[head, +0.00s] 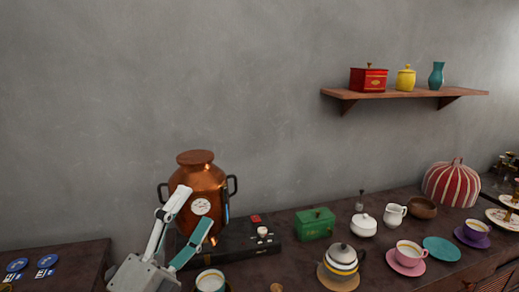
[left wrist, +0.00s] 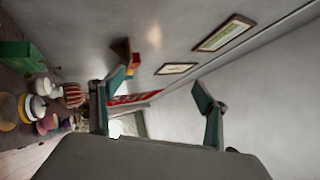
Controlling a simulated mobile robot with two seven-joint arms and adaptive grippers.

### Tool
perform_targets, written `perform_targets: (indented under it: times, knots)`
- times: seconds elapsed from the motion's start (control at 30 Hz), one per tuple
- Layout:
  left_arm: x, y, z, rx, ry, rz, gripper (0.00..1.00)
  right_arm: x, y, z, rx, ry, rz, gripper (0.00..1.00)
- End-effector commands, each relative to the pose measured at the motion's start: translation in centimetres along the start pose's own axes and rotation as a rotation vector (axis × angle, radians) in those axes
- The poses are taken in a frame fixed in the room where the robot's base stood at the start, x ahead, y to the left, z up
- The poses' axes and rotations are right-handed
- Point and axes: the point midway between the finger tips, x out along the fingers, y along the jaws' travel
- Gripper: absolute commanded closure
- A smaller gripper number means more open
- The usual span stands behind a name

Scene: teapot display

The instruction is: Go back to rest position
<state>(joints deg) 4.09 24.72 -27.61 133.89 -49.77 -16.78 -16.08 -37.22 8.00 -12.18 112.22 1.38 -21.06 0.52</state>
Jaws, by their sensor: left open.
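My left gripper (head: 194,208) is at the lower left of the head view, in front of the copper urn (head: 203,184). Its two fingers are spread, pointing up and right, with nothing between them. They overlap part of the urn and its white dial; I cannot tell how far apart gripper and urn are. In the left wrist view the same gripper (left wrist: 158,88) shows its fingers wide apart and empty, with wall behind them. My right gripper is in neither view.
The counter holds a green box (head: 315,224), a striped teapot (head: 341,262), a white sugar bowl (head: 363,225), a pink cup and saucer (head: 407,258) and a teal saucer (head: 441,249). A white cup (head: 210,281) stands near the gripper. A wall shelf (head: 405,94) is at upper right.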

Motion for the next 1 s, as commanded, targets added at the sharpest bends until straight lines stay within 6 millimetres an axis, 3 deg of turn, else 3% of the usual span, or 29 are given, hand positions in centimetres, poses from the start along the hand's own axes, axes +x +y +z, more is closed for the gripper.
perform_targets:
  times: [0.1,0.2,0.27,0.4,0.6,1.0]
  knots:
    - [-3.9,4.6,5.9,-0.152,-0.275,0.151,0.25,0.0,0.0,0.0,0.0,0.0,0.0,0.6]
    - [-8.3,8.5,9.5,-0.248,-0.478,0.279,0.25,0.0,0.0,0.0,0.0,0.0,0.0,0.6]
    - [-11.4,10.7,11.1,-0.296,-0.59,0.359,0.25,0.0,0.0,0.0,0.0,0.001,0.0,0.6]
    - [-19.6,15.3,13.3,-0.39,-0.828,0.546,0.25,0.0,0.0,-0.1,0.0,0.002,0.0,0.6]
    - [-28.7,18.6,13.6,-0.458,-1.048,0.746,0.25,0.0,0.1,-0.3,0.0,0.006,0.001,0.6]
    - [-39.6,20.4,11.9,-0.507,-1.275,0.989,0.25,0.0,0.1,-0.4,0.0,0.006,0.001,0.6]
